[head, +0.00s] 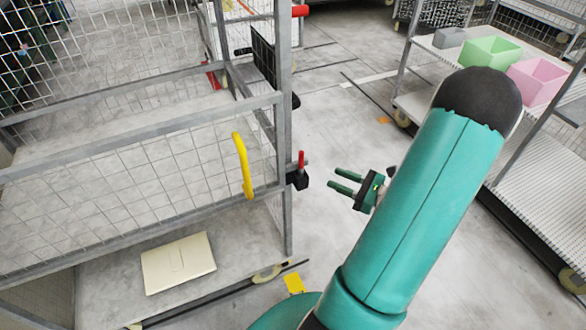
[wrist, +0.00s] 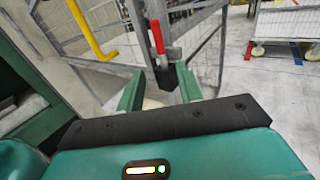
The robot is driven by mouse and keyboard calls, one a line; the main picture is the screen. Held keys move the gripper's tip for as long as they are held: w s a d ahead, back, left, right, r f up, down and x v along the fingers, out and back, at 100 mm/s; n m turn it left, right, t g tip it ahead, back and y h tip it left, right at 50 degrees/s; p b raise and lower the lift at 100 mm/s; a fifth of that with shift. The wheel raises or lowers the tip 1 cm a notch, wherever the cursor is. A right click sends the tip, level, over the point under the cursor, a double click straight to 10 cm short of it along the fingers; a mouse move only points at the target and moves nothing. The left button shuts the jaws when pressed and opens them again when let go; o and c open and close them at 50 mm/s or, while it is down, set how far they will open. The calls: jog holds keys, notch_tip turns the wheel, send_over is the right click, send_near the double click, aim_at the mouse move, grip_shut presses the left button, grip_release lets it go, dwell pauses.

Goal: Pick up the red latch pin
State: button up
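The red latch pin (head: 301,160) stands upright in a black block (head: 298,180) on the corner post of the wire cage cart (head: 284,130). In the wrist view the pin (wrist: 157,37) and its black block (wrist: 163,77) appear just beyond my fingers, roughly between them. My gripper (head: 344,181) is open and empty, to the right of the pin and a little lower in the head view, with its two green fingers apart. The fingers also show in the wrist view (wrist: 160,88). They do not appear to touch the pin.
A yellow handle (head: 243,165) is on the cart's mesh side, left of the pin. A cream flat box (head: 178,262) lies on the cart's lower deck. A shelf rack with green (head: 490,50) and pink (head: 537,80) bins stands at right. Floor between is mostly clear.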

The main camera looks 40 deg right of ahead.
aim_at(301, 162)
jog(key=x, duration=1.2)
jog(key=shift+r, duration=0.3)
grip_shut()
